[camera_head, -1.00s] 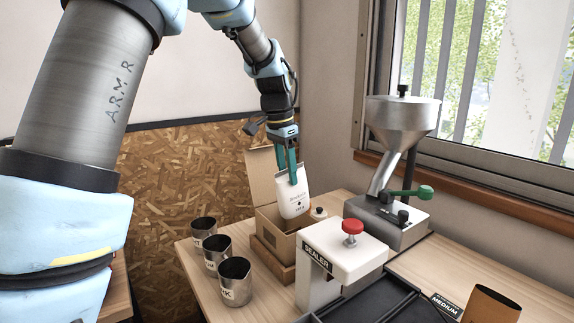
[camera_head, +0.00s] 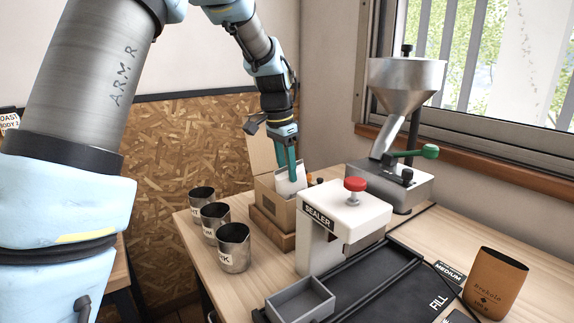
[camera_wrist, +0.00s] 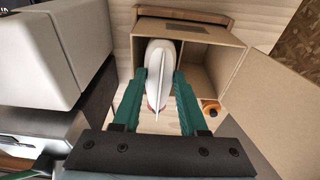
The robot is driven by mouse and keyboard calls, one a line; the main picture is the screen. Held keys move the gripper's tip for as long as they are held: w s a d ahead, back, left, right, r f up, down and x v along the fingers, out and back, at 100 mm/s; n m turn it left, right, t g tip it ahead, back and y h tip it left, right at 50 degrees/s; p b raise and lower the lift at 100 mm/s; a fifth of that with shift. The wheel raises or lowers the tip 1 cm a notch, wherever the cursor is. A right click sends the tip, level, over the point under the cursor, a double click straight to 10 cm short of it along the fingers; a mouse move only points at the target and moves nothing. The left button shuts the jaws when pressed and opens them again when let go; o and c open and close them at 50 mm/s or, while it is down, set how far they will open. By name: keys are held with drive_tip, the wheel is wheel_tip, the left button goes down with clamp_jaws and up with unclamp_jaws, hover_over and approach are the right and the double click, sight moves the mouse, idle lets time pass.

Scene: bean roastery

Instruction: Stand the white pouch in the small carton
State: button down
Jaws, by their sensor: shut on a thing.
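The white pouch (camera_head: 290,179) is upright, with its lower part hidden behind the wall of the small carton (camera_head: 271,204). My gripper (camera_head: 291,164) is shut on the pouch's top edge from above. In the wrist view my gripper's green fingers (camera_wrist: 158,100) flank the white pouch (camera_wrist: 160,62). The open carton (camera_wrist: 190,28) has a divider, and the pouch is in its left compartment there; the right compartment looks empty. Whether the pouch touches the carton floor is hidden.
The carton's flap (camera_head: 262,152) stands open at the back. A white sealer (camera_head: 345,222) stands close to its right. Several metal cups (camera_head: 233,248) stand to the left. A grinder (camera_head: 395,130) is behind, an orange-brown pouch (camera_head: 495,283) at the right, and a grey tray (camera_head: 300,300) in front.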

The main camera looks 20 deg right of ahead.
drive_tip(key=shift+f+b, duration=1.15)
drive_tip(key=shift+f, duration=1.15)
drive_tip(key=shift+c, duration=0.3)
unclamp_jaws()
drive_tip(key=shift+r, duration=0.15)
drive_tip(key=shift+r+p, duration=2.75)
drive_tip(key=shift+r, duration=0.7)
drive_tip(key=shift+a+f, duration=0.1)
